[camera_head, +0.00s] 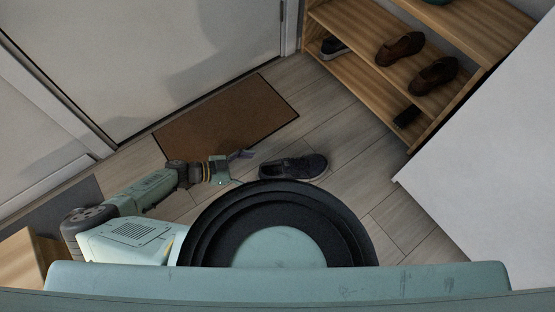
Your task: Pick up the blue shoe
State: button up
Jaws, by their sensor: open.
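A dark blue-black shoe (293,167) with a pale sole edge lies on the wood floor in the middle of the head view. It is just beyond the round black rim of my own body. My gripper (241,168) is at the left of the shoe, close to its left end. A visible finger (241,154) points toward the right. The gripper is open and holds nothing. I cannot tell whether the gripper touches the shoe. The exact shade of the shoe is hard to judge in the dim light.
A brown doormat (226,121) lies before the white door (150,60). A wooden shoe rack (375,78) at upper right holds two brown shoes (400,47) (434,76) and other dark footwear. A white panel (480,160) stands at right. Floor right of the shoe is clear.

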aim_at(278, 168)
jog(key=b+x, duration=0.1)
jog(key=x, duration=0.4)
jog(key=shift+d+f+b, duration=0.1)
jog(key=shift+f+b, duration=0.2)
jog(key=x, duration=0.2)
jog(key=b+x, duration=0.1)
jog(key=x, duration=0.2)
jog(key=shift+s+f, duration=0.15)
jog(key=shift+f, duration=0.2)
jog(key=c, duration=1.4)
jog(key=shift+r, duration=0.15)
jog(key=shift+c, duration=0.2)
